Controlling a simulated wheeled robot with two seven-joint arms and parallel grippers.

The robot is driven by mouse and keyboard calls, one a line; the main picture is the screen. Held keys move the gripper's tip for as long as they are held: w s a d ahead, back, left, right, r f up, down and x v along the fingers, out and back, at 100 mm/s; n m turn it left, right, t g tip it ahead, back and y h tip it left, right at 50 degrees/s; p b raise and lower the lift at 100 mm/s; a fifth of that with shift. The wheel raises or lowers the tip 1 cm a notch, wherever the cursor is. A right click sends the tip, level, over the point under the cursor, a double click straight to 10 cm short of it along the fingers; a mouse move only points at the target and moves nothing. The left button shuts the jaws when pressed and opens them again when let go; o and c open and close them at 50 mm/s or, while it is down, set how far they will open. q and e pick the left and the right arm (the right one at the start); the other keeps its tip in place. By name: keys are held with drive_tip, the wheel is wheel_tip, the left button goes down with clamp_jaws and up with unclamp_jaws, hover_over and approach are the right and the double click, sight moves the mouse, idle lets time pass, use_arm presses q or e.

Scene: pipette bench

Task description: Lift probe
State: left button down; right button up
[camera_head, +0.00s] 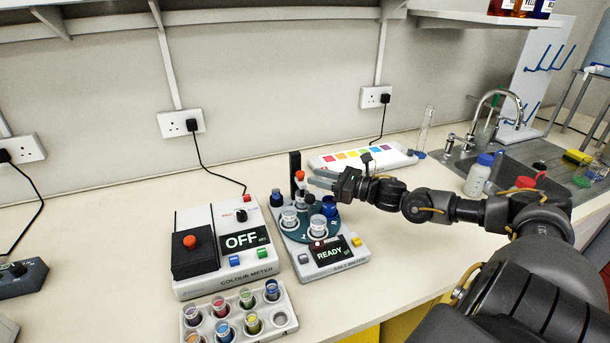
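A light grey instrument (347,265) with a display reading READY stands on the bench at mid-picture. It carries a dark teal turntable (301,233) with several cups. A black post (294,168) rises at its back. A slim probe with an orange-red top (299,174) stands beside the post, above the turntable. My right gripper (313,183) reaches in from the right, fingers pointing left, with its tips at or just beside the probe below its orange-red top. I cannot tell whether they touch it or how far apart they are. My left gripper is not in view.
A colour meter (222,275) reading OFF stands left of the instrument. A white rack (260,325) of coloured vials is in front. A white strip with coloured squares (345,163) lies behind my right gripper. A sink (540,152) and bottle (478,175) are at right.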

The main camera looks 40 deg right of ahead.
sight(300, 187)
drive_tip(key=shift+p+x, duration=0.5)
drive_tip(key=shift+x, duration=1.8)
drive_tip(key=shift+r, duration=0.15)
clamp_jaws()
